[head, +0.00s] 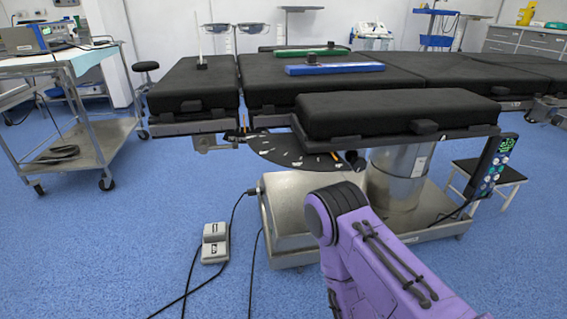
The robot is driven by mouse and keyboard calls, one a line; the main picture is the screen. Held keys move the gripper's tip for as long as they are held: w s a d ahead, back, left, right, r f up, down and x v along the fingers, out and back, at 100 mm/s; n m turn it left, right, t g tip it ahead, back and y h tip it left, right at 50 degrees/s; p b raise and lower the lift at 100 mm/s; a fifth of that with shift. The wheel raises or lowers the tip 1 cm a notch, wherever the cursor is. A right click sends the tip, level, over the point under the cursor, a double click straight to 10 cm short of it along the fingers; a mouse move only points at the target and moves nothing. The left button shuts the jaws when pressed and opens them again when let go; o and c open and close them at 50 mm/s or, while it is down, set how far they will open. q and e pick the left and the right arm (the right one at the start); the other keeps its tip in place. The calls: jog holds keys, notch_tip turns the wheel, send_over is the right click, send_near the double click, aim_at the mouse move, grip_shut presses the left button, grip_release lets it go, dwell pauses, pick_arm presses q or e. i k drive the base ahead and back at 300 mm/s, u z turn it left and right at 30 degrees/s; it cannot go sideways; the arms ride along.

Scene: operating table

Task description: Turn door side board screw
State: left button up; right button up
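The operating table has black pads, and a side board (400,112) with its own black pad juts out toward me at the front. A small dark rounded part (355,161) sits under the board's front edge, just above my purple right arm; I cannot tell whether it is the screw. A dark perforated plate (285,151) hangs under the board's left end. My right arm comes in from the lower right, and its bent joint is in front of the table base. Neither gripper shows.
The metal table base (290,205) stands below the board. A foot pedal (215,243) with cables lies on the blue floor. A steel cart (85,130) is at left, and a black stool (488,175) and hanging remote (494,165) are at right. Floor at front left is mostly clear.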

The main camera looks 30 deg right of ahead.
aim_at(359, 164)
jog(key=u, duration=0.75)
jog(key=k, duration=1.2)
jog(key=z, duration=1.85)
jog(key=i, duration=0.5)
